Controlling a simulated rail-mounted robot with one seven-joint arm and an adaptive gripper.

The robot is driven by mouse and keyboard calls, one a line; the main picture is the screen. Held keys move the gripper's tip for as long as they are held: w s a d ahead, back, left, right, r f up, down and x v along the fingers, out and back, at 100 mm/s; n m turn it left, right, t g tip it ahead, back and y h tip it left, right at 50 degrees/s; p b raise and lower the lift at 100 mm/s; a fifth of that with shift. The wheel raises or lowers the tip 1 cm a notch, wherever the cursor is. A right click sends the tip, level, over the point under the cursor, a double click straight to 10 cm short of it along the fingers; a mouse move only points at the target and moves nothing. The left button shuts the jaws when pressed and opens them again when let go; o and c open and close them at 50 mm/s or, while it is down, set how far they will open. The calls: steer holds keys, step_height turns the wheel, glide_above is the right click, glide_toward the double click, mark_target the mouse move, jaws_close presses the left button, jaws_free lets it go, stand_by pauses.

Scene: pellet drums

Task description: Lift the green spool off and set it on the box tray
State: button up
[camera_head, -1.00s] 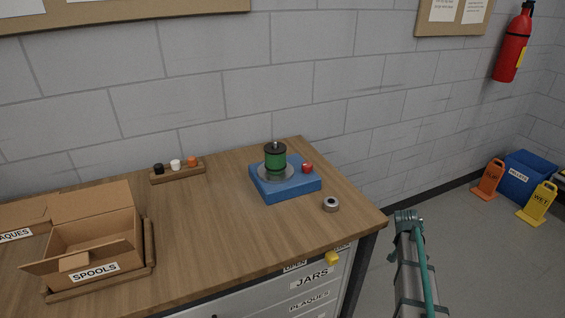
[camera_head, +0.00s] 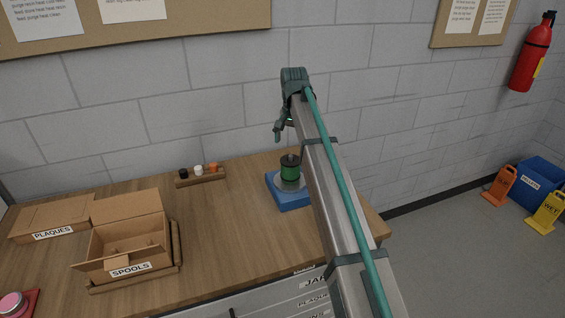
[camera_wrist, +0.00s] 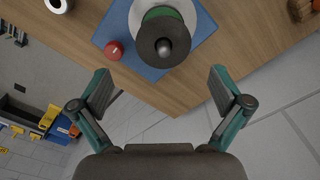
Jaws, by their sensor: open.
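The green spool (camera_head: 289,173) has dark flanges and stands upright on a metal disc on the blue base (camera_head: 287,201). In the wrist view the spool (camera_wrist: 166,42) is seen from above, with a metal spindle tip at its centre. My gripper (camera_wrist: 162,92) is open and empty, its fingers apart, with the spool beyond the fingertips. In the head view my gripper (camera_head: 279,130) hangs above and slightly left of the spool. The box labelled SPOOLS (camera_head: 130,268) stands open on a wooden tray (camera_head: 176,258) at the left; dividers show inside it.
A red knob (camera_wrist: 114,50) sits on the blue base. A rack (camera_head: 201,178) with small coloured caps stands at the back. The PLAQUES box (camera_head: 50,225) is farther left. The table's middle is clear.

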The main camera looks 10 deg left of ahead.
mark_target(290, 167)
steer(key=shift+s+a, duration=0.15)
steer(key=shift+a, duration=0.15)
steer(key=shift+f+p, duration=2.05)
steer(key=shift+f, duration=3.2)
steer(key=c, duration=1.3)
steer(key=shift+r, duration=0.15)
